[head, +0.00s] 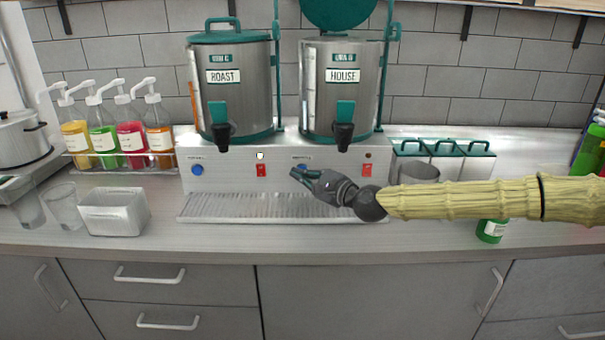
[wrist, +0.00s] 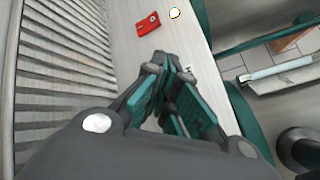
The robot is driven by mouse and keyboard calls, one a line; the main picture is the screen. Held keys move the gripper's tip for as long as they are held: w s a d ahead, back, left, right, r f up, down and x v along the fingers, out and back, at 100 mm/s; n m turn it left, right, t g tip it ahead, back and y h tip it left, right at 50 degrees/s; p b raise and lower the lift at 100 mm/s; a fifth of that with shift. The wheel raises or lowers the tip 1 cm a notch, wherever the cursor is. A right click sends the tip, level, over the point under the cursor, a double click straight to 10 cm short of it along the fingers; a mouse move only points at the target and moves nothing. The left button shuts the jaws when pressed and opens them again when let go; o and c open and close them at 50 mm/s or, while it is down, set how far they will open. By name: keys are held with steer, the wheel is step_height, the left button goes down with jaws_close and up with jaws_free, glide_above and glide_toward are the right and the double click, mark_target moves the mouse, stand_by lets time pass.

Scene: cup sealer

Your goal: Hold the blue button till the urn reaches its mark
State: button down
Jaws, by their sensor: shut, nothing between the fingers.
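A blue button (head: 197,169) sits at the left end of the urn stand's front panel (head: 225,181), below the ROAST urn (head: 238,103). The HOUSE urn (head: 341,103) stands to the right with its green lid (head: 338,12) raised. An orange vertical strip (head: 194,105) shows on the ROAST urn's left side; its mark is too small to make out. My gripper (head: 297,174) is shut and empty in front of the panel's middle, pointing left, well right of the blue button. In the wrist view its green-padded fingers (wrist: 182,75) are close together; the blue button is not seen there.
A ribbed drip tray (head: 260,207) lies below. Syrup bottles (head: 130,137) and a clear container (head: 114,212) stand at left.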

steer(key=shift+w+b, duration=0.85)
steer(key=shift+w, duration=0.05)
stand_by(6.5)
steer(key=shift+s, duration=1)
